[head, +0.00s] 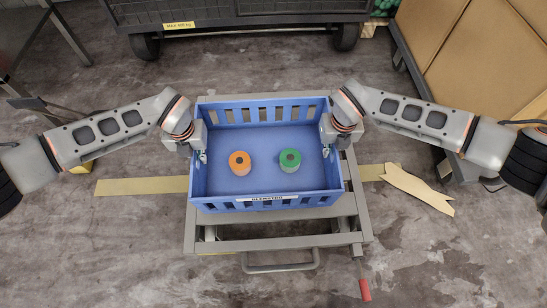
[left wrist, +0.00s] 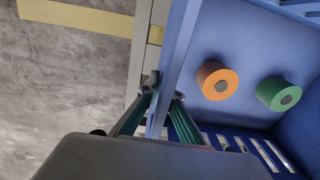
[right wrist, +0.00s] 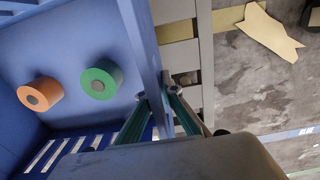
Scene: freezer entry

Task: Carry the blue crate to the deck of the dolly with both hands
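The blue crate (head: 265,204) is upright in the middle of the head view, with an orange roll (head: 240,163) and a green roll (head: 290,160) inside. Below it is a grey slatted frame with a front handle, apparently the dolly (head: 270,240); whether the crate touches it I cannot tell. My left gripper (head: 201,155) is at the crate's left wall; in the left wrist view its fingers (left wrist: 162,97) clasp that wall from both sides. My right gripper (head: 328,150) is at the right wall; in the right wrist view its fingers (right wrist: 157,93) clasp it likewise.
A dark wheeled cart (head: 240,20) with a yellow label stands at the back. Brown boxes (head: 480,60) stand at the back right. A torn cardboard piece (head: 418,187) and a yellow floor stripe (head: 140,186) lie beside the frame. The floor at the front left is clear.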

